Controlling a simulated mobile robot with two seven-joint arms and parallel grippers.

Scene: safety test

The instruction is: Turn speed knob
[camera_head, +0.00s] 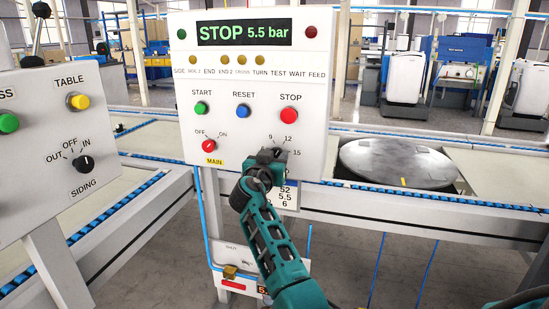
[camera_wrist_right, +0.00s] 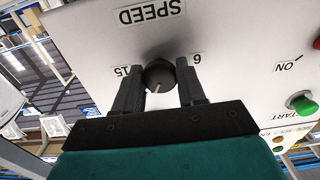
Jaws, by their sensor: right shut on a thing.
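A white pointer mark on the knob faces toward the gripper. My left gripper is not in view.
Near the knob are the red STOP button (camera_head: 289,115), blue RESET button (camera_head: 243,111), green START button (camera_head: 201,109) and red MAIN switch (camera_head: 209,145). The display (camera_head: 258,32) reads STOP 5.5 bar. A second panel (camera_head: 40,150) stands at left, a round table (camera_head: 395,162) at right.

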